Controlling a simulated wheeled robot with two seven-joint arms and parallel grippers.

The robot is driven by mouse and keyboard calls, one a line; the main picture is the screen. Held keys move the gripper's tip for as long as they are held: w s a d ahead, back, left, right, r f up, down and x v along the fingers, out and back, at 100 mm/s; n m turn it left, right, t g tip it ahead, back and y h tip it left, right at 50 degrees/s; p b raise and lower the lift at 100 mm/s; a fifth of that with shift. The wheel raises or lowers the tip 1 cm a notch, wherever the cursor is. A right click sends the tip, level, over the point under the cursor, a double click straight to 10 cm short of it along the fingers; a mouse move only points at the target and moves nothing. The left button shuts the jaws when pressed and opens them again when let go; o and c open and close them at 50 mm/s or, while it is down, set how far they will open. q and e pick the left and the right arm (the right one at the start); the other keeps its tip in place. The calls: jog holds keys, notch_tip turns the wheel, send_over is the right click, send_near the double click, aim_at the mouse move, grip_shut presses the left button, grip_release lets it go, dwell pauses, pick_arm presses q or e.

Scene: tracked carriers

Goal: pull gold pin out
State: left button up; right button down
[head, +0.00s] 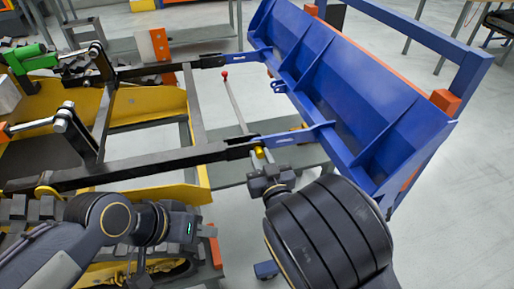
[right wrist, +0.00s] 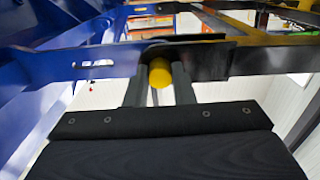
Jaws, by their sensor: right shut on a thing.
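The gold pin (head: 259,152) sits at the joint where the near black arm (head: 150,163) meets a blue bracket (head: 292,136) of the blue bucket. In the right wrist view, the round yellow end of the gold pin (right wrist: 160,73) lies between my two grey fingers. My right gripper (head: 262,164) is shut on the pin, just below the joint. The pin's far part is hidden inside the bracket. My left gripper (head: 190,232) is low on the left, away from the pin. Its fingers cannot be made out.
The large blue bucket (head: 340,85) fills the upper right. A thin rod with a red knob (head: 225,74) stands beyond the joint. The yellow tracked carrier (head: 150,108) takes up the left, near my left arm. Grey floor (head: 445,190) is clear at the right.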

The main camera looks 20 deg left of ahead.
jog(key=b+v, duration=0.2)
jog(key=v, duration=0.6)
dwell(1.6)
jog(key=shift+s+d, duration=0.15)
jog(key=shift+b+v, duration=0.65)
jog(key=shift+v, duration=1)
